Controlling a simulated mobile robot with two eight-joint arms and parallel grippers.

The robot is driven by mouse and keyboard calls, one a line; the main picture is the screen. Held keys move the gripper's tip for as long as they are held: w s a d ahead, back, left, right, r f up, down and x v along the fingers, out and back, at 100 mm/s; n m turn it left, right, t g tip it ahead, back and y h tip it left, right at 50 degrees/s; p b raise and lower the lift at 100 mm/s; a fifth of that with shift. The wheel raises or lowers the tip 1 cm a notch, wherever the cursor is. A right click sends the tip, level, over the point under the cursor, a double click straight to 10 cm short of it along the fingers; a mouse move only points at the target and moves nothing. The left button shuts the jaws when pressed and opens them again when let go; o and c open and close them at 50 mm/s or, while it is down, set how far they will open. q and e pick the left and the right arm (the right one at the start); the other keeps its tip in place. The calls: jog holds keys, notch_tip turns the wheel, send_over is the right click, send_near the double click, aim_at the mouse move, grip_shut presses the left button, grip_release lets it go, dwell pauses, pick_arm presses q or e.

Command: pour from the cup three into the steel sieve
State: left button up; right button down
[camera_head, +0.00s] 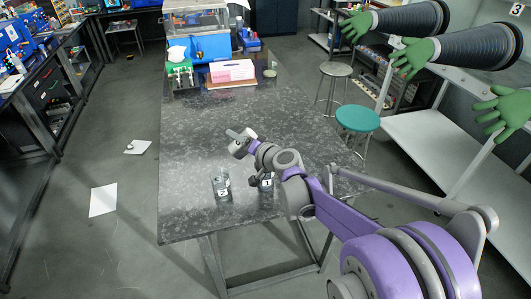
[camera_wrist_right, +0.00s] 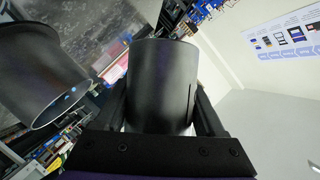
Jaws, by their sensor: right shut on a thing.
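A clear glass cup with a white label (camera_head: 266,184) stands upright near the front of the dark speckled table (camera_head: 205,130). My right gripper (camera_head: 256,180) is at this cup, partly hidden by my purple arm. In the right wrist view, the gripper's dark fingers are shut on the sides of a dark-looking cylindrical cup (camera_wrist_right: 163,85). I cannot tell whether it touches the table. A second labelled glass cup (camera_head: 222,185) stands to its left; a cylinder (camera_wrist_right: 38,75) also shows at the left of the wrist view. I cannot make out the steel sieve. My left gripper is not in view.
A pink box (camera_head: 232,71), a blue bin (camera_head: 210,47) and a green device (camera_head: 180,75) stand at the table's back. The table's middle is clear. A teal stool (camera_head: 358,119) stands right of it. Green gloves (camera_head: 502,110) hang at the right.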

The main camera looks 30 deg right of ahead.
jog(key=shift+w+r, duration=0.1)
jog(key=shift+w, duration=0.1)
jog(key=shift+s+r, duration=0.1)
jog(key=shift+s, duration=0.15)
jog(key=shift+w+r+m, duration=0.1)
jog(key=shift+w+m, duration=0.15)
jog(key=shift+m, duration=0.15)
jog(key=shift+s+t, duration=0.1)
jog(key=shift+t, duration=0.2)
jog(key=shift+s, duration=0.15)
jog(key=shift+w+m+y, duration=0.2)
jog(key=shift+m+y, duration=0.1)
jog(key=shift+s+f+b, duration=0.15)
jog(key=shift+f+b, duration=0.05)
jog(key=shift+b, duration=0.1)
jog(key=shift+f+m, duration=0.1)
jog(key=shift+m, duration=0.2)
